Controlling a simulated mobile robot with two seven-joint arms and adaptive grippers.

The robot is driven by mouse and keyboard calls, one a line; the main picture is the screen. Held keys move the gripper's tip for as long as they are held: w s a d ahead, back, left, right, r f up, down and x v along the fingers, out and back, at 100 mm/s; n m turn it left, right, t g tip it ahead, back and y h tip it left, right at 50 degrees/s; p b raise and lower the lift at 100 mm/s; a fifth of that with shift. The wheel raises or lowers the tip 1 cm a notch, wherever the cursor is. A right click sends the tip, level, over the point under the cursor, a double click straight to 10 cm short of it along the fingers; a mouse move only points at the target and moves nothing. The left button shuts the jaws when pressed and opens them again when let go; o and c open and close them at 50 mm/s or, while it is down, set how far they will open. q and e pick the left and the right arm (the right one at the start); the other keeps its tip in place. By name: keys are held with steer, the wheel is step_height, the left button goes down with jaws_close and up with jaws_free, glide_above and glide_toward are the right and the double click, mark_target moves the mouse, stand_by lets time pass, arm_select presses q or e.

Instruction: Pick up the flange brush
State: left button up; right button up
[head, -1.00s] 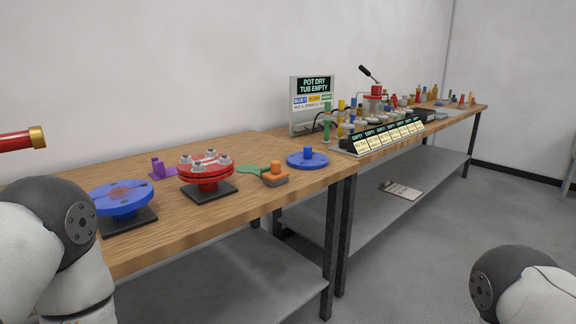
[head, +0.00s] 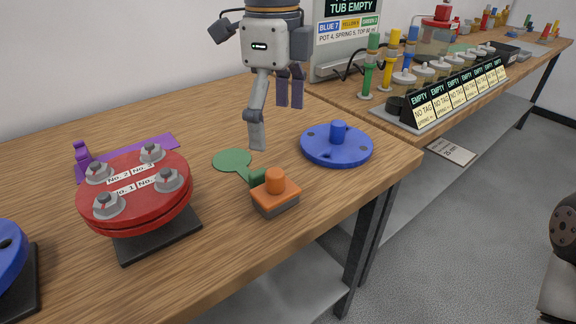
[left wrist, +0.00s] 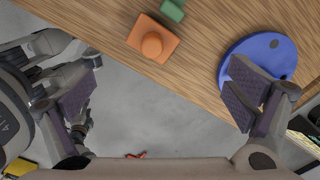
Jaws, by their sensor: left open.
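The flange brush seems to be the orange block with a round upright knob and a grey underside (head: 275,192). It stands on the wooden table near the front edge. In the left wrist view the orange block (left wrist: 140,32) is at the upper middle, seen from above. My left gripper (head: 276,118) is open and empty, fingers pointing down, above the table and apart from the brush. In the left wrist view its two fingers (left wrist: 165,100) are spread wide, with floor and table edge between them. My right gripper is out of view.
A green disc with a handle (head: 232,160) lies beside the brush. A blue disc with a knob (head: 337,146) is to its right. A red bolted flange (head: 135,196) stands left, with a purple piece (head: 128,150) behind it. Labelled holders (head: 452,98) line the far table.

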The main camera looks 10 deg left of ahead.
mark_target(275, 172)
arm_select(q)
steer(key=f, duration=0.3)
steer(key=s+f, duration=0.1)
steer(key=f, duration=0.7)
steer(key=shift+s, duration=0.15)
steer(key=shift+f, duration=0.25)
steer(key=c, duration=1.3)
